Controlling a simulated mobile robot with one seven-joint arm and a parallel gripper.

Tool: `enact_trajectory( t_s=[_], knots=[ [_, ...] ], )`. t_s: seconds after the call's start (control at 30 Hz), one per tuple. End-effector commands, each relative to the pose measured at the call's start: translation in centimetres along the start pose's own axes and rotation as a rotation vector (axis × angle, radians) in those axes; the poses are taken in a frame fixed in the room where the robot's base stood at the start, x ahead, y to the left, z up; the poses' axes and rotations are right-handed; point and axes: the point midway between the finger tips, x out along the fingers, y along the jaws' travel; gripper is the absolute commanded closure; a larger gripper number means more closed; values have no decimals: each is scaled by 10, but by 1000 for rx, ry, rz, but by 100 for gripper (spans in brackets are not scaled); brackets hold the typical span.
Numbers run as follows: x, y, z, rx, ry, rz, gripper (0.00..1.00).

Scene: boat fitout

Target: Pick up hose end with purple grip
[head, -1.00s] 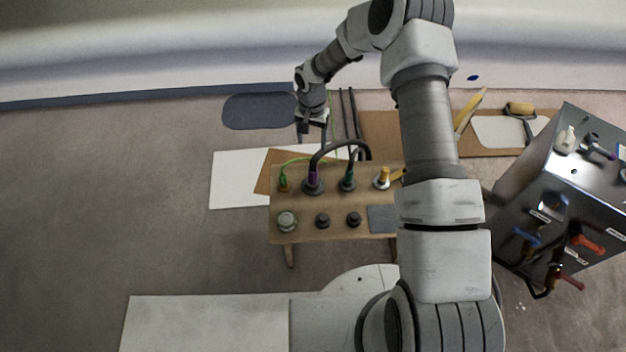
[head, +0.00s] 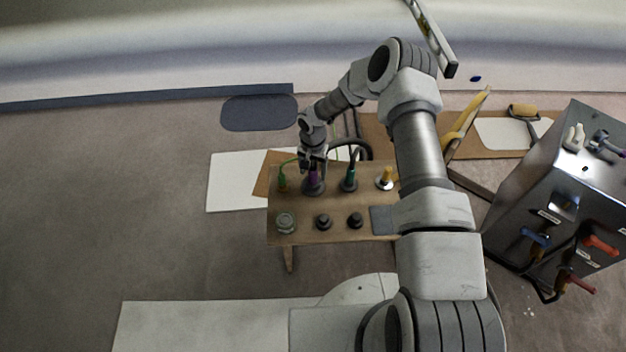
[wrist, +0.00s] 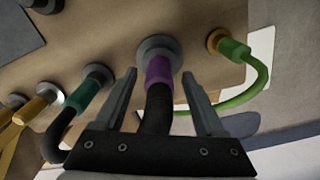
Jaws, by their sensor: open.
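The hose end with the purple grip (wrist: 158,78) stands in a round grey socket on the wooden bench, its black hose running back between my fingers in the wrist view. In the head view the purple grip (head: 314,178) shows just under my gripper (head: 312,166). In the wrist view my gripper (wrist: 160,88) is open, with one finger on each side of the purple grip and black hose. I see gaps between the fingers and the grip.
A green-grip hose end (wrist: 88,92) and a bright green hose end (wrist: 232,48) stand on either side. Yellow-grip ends (wrist: 34,106) are farther left. The bench (head: 300,232) has several dark fittings in its front row. A metal cabinet (head: 550,190) stands at right.

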Motion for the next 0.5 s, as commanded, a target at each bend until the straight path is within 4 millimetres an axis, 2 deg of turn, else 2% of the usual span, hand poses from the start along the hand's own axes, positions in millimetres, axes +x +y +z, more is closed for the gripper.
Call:
enact_trajectory(
  t_s=[0.03,0.13,0.43,0.5],
  knots=[
    [12,1,1,1,-2,0,28],
    [22,1,0,0,0,0,28],
    [24,0,0,0,1,0,28],
    [24,0,0,0,1,0,41]
  ],
)
